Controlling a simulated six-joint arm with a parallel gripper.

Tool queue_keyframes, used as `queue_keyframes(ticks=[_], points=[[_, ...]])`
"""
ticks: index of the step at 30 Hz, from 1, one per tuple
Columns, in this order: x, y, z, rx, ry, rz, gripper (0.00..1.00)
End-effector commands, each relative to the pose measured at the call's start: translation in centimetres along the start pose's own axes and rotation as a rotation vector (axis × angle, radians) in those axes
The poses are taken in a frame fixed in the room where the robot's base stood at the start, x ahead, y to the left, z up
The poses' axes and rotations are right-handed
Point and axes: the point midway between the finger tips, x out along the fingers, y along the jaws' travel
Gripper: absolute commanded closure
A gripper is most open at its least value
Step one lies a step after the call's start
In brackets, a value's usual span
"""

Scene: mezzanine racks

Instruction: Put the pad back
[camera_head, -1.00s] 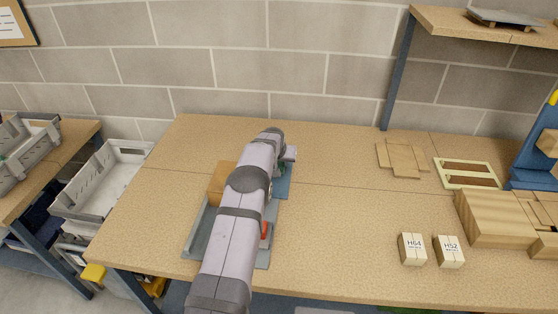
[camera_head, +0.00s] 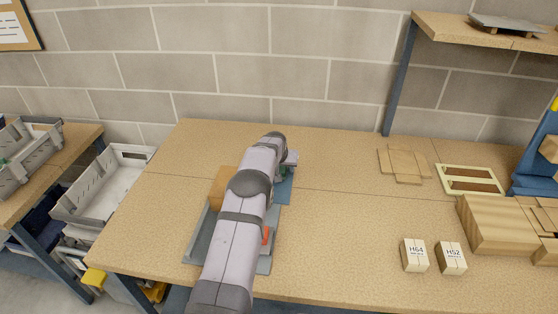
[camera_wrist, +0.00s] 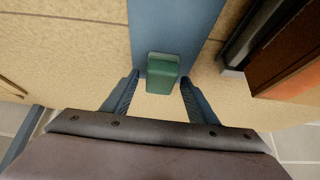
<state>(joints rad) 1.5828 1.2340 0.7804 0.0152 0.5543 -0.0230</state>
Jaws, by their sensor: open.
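A small green block (camera_wrist: 163,70), possibly the pad, shows in the wrist view at the near end of a blue strip (camera_wrist: 172,22). My gripper (camera_wrist: 159,80) is open, with one finger on each side of the block and a gap on both sides. Whether the block rests on the strip or the tabletop is unclear. In the head view, the blue strip (camera_head: 285,190) shows right of my arm, which hides much of this area. A bit of green shows by my wrist, too small to make out.
Cartons H64 (camera_head: 415,255) and H52 (camera_head: 452,258), flat cardboard (camera_head: 404,164) and a wooden block (camera_head: 490,225) are on the right. The bench middle is clear.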

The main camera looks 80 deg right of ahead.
Motion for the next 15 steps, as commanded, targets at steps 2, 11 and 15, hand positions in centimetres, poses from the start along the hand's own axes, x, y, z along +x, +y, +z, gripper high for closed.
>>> queue_keyframes(ticks=[2, 11, 15], points=[[-0.5, 0.0, 0.0, 0.0, 0.0, 0.0, 0.47], [-3.9, 0.0, 0.0, 0.0, 0.003, 0.0, 0.47], [-5.8, 0.0, 0.1, 0.0, 0.002, 0.0, 0.47]])
